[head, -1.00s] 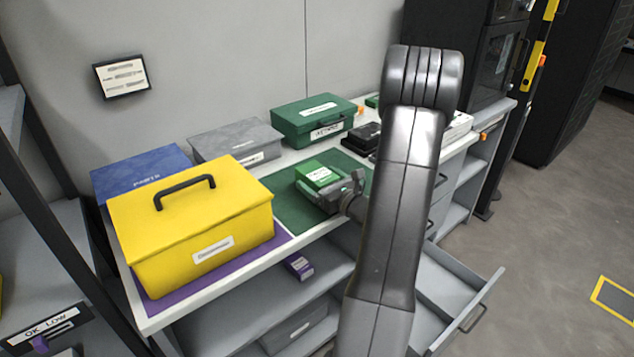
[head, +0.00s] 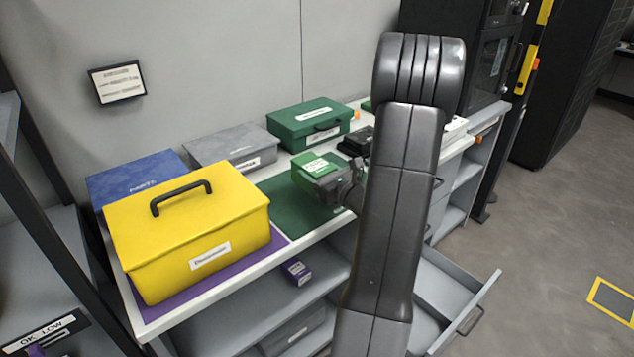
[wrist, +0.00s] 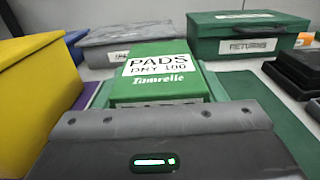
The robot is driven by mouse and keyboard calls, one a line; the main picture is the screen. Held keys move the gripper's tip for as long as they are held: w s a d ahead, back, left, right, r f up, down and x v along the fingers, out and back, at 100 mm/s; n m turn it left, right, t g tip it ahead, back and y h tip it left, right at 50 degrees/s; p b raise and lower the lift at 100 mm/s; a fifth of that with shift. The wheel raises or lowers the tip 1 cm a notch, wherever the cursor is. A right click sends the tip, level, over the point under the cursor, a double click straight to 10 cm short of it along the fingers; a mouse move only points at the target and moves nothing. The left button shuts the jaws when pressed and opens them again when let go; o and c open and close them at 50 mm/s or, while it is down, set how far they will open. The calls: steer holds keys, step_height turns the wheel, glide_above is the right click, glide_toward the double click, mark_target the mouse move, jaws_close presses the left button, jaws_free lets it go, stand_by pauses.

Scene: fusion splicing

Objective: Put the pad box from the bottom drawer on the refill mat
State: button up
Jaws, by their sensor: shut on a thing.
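The green pad box (head: 317,167), with a white label reading PADS, is in my gripper (head: 330,180) over the green refill mat (head: 293,212). In the wrist view the pad box (wrist: 160,75) stands just beyond the gripper body, its label facing up and toward the camera. My gripper is shut on it. The box looks held a little above the mat, though its underside is hidden. The bottom drawer (head: 450,285) at the lower right is pulled open, and my arm hides part of it.
A yellow case (head: 190,235) stands on a purple mat (head: 160,308) left of the green mat. Blue (head: 135,180), grey (head: 232,145) and green (head: 310,125) cases line the back. Dark items (head: 357,140) lie just behind my gripper. A purple box (head: 296,271) sits on the shelf below.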

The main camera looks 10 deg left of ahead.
mark_target(318, 166)
step_height(318, 166, up, 5)
steer(key=shift+r, duration=0.1)
steer(key=w+d+f+m+t+h+p, duration=0.1)
steer(key=d+f+m+t+h+p, duration=0.1)
steer(key=d, duration=0.6)
steer(key=w+d+f+m+t+h+p, duration=0.2)
steer(key=d+f+m+t+h+p, duration=0.1)
steer(key=d+h, duration=0.4)
steer(key=shift+d+f+m+t, duration=0.6)
steer(key=shift+d+f+m, duration=0.2)
steer(key=shift+f+m, duration=0.15)
steer(key=shift+r, duration=0.1)
